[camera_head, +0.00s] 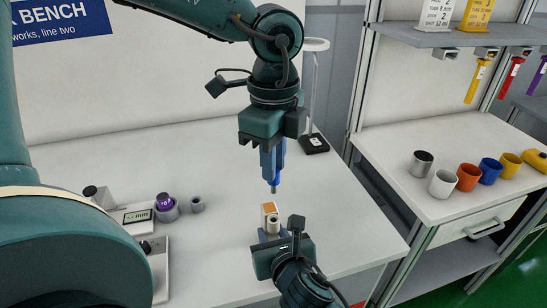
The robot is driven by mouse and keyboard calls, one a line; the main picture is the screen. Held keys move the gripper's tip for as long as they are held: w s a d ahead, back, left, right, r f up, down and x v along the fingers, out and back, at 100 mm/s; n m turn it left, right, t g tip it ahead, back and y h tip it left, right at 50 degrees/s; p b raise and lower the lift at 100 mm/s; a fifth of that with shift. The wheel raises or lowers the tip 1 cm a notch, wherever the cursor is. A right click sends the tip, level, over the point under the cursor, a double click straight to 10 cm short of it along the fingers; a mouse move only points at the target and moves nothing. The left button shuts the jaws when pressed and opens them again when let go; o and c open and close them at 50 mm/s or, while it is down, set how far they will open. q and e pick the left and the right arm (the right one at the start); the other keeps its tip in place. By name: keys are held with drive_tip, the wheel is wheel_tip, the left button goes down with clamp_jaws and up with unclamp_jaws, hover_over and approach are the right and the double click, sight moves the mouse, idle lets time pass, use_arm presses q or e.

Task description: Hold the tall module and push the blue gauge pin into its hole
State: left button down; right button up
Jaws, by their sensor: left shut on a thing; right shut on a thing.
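My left gripper (273,165) points straight down, shut on the blue gauge pin (275,181). The pin hangs upright with its grey tip lowest; its upper part is hidden between the fingers. The tall module (270,209) stands below, pale with an orange patch on top and a dark round hole on the near side of its top. The pin's tip is above the module and apart from it, roughly in line with the hole. My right gripper (271,236) is shut on the module from the near side and hides its lower part.
On the white bench (220,150) at the left are a purple knob-like piece (165,202), a small grey cylinder (197,204) and a display unit (137,215). A black-based stand (314,144) is behind at the right. A side table (400,180) holds several coloured cups.

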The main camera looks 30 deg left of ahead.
sight(273, 186)
idle(0.5)
use_arm(q)
drive_tip(key=m, duration=0.3)
drive_tip(key=shift+f, duration=2.85)
drive_tip(key=shift+f, duration=1.95)
drive_tip(key=c, duration=1.2)
unclamp_jaws()
drive_tip(key=shift+c, duration=0.2)
drive_tip(key=shift+r, duration=0.15)
wheel_tip(273, 186, up, 12)
drive_tip(key=shift+f, duration=0.1)
